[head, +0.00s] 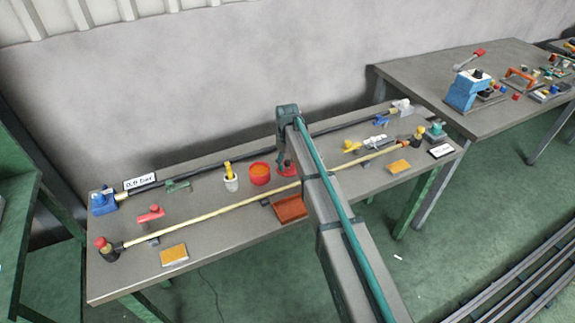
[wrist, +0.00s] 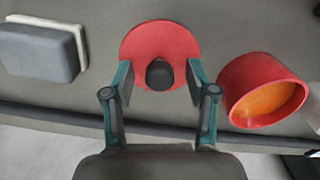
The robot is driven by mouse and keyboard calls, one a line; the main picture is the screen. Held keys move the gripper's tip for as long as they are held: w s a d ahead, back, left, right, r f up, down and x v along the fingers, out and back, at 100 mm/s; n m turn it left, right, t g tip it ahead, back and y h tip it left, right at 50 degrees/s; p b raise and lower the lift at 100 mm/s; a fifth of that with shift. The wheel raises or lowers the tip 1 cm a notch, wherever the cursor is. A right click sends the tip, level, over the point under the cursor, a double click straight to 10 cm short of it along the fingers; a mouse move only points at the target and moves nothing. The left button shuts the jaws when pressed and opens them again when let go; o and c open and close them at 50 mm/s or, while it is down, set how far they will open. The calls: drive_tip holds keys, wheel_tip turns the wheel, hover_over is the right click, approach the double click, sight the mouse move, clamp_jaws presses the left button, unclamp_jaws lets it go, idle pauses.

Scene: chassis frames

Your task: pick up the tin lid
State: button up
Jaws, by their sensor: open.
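The tin lid (wrist: 137,42) is a flat red disc with a dark round knob (wrist: 160,74), seen from above in the wrist view. In the head view the lid (head: 288,173) lies on the bench, partly hidden by my arm. My gripper (wrist: 160,82) is open, with one finger on each side of the knob. Whether the fingers touch the lid cannot be told. The open red tin (wrist: 235,82), orange inside, stands close beside the right finger in the wrist view; in the head view it (head: 259,175) is just left of the lid.
A grey block with a pale edge (wrist: 38,50) is at the wrist view's upper left. On the bench (head: 215,255), a white pot (head: 231,183) stands left of the tin and a brown tray (head: 290,209) lies in front. A long dark bar (head: 225,161) runs behind, a pale rod (head: 215,217) in front.

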drive_tip(key=shift+f, duration=0.25)
clamp_jaws()
drive_tip(key=shift+r, duration=0.2)
